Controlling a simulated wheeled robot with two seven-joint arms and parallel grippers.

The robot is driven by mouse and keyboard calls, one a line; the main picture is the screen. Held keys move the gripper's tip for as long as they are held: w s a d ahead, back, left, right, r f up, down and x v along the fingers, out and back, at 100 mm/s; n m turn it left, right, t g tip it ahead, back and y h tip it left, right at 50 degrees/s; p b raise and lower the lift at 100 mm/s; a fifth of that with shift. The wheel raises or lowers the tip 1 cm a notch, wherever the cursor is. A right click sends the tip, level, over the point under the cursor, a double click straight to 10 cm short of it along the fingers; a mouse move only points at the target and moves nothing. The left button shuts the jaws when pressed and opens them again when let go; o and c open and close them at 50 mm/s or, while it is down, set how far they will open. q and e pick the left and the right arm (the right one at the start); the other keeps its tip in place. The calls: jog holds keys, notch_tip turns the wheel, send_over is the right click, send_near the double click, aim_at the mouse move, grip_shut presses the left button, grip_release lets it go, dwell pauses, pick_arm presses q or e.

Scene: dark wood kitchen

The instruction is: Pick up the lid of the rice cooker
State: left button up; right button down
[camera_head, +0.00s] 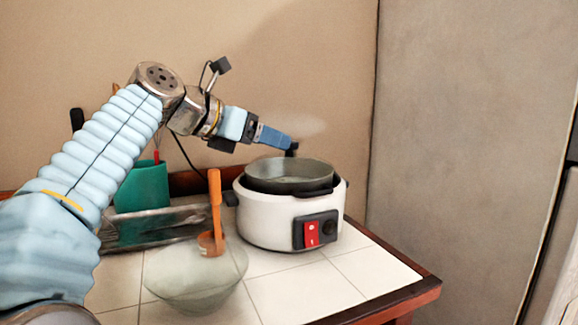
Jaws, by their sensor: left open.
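The rice cooker (270,217) is a white pot-shaped appliance with a red switch on its front, standing on the tiled counter. Its dark inner pot (288,186) shows at the top. A faint, pale translucent oval (300,124) shows above and behind it; it may be the glass lid, but I cannot tell for sure. My left gripper (290,148) reaches in from the left, just above the cooker's back rim, with its jaws open. Small dark parts at its tip overlap, so contact with a lid cannot be told. My right gripper is not in view.
A glass bowl (195,285) stands in front of the cooker, with an orange ladle (215,205) upright at it. A green container (143,188) and a metal tray (125,233) are at the left. The counter's right edge is close to the cooker; the front right tiles are clear.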

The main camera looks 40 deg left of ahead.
aim_at(289, 156)
pick_arm(q)
jog(key=x, duration=0.5)
jog(key=shift+f, duration=0.1)
grip_shut()
